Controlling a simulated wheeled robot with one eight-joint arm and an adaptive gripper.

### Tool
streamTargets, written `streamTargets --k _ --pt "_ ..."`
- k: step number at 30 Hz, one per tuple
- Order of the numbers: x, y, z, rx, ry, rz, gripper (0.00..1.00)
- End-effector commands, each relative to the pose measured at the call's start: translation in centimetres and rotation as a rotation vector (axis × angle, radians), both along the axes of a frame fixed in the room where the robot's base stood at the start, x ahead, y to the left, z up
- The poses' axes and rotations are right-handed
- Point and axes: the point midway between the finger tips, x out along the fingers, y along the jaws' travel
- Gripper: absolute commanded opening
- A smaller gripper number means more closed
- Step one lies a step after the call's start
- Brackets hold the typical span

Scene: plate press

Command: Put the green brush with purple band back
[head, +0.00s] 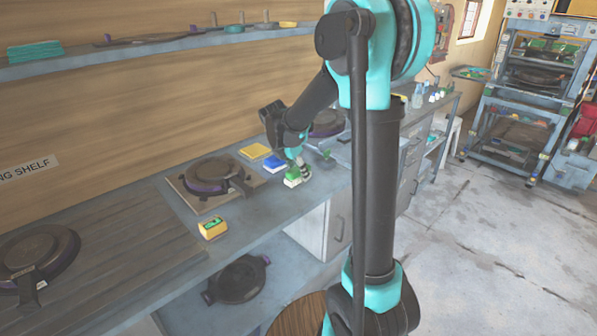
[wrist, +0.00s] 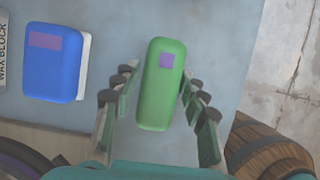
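The green brush (wrist: 160,105) has a small purple patch on its top and lies on the grey bench. In the wrist view it sits between the two fingers of my gripper (wrist: 160,88), long side along the fingers. A gap shows between the left fingers and the brush; the right fingers are very close to its side. In the head view my gripper (head: 297,160) is low over the bench, and the brush (head: 291,182) shows under it with a pale base. The gripper partly hides the brush there.
A blue block with a purple patch (wrist: 52,62) lies left of the brush, near a label reading WAX BLOCK (wrist: 3,60). A yellow block (head: 255,151) and a dark round plate (head: 207,178) are nearby. A yellow-green item (head: 212,228) stands near the bench edge.

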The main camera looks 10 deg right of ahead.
Motion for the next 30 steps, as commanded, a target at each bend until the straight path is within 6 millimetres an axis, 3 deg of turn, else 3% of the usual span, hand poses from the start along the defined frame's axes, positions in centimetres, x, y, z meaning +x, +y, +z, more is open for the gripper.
streamTargets --k 14,30 --pt "-0.1 0.2 0.7 0.000 0.000 0.001 0.56" --pt "-2.2 3.2 9.6 0.000 0.000 0.001 0.56"
